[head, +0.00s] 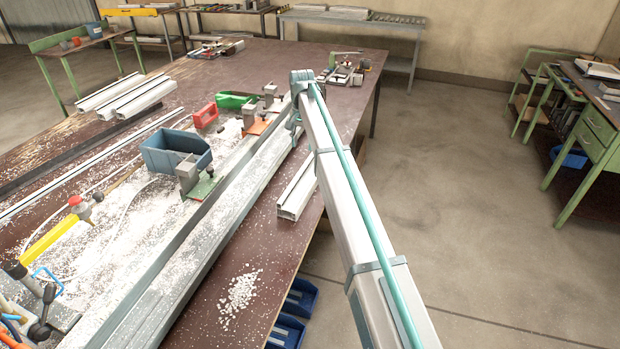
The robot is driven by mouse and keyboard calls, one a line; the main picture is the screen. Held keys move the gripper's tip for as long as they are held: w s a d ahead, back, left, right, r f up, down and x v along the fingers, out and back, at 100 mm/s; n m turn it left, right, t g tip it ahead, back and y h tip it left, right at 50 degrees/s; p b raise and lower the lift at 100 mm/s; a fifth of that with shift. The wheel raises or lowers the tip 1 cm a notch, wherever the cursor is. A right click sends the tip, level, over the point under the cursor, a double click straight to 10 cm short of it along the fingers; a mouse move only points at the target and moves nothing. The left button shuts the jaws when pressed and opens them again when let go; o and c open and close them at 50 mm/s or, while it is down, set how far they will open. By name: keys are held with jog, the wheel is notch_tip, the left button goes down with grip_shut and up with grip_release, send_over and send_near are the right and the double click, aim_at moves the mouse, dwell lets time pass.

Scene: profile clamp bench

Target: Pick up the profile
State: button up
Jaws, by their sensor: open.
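A short white profile (297,190) with a hollow, slotted end lies on the brown bench, right of the long metal rail. My arm passes over its far end and hides part of it. Several longer white profiles (128,97) lie side by side at the bench's far left. My gripper (295,122) shows only as a small blue-grey part beneath the far end of my arm, beyond the short profile and above the rail. It is open, and I see nothing held in it. Its fingertips are mostly hidden by my arm.
A long metal rail (212,228) with clamps (200,184) runs along the bench. A blue bin (175,151), a red block (205,115) and a yellow-handled tool (50,240) stand left of it. White shavings (240,292) lie near the right edge.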

jog(key=p, duration=0.1)
send_over(303, 168)
notch_tip(303, 168, down, 4)
jog(key=shift+f, duration=0.15)
jog(key=shift+a+f+p, duration=0.1)
jog(key=shift+f+p, duration=1.4)
jog(key=shift+f, duration=1.5)
grip_shut()
jog(key=shift+r, duration=0.1)
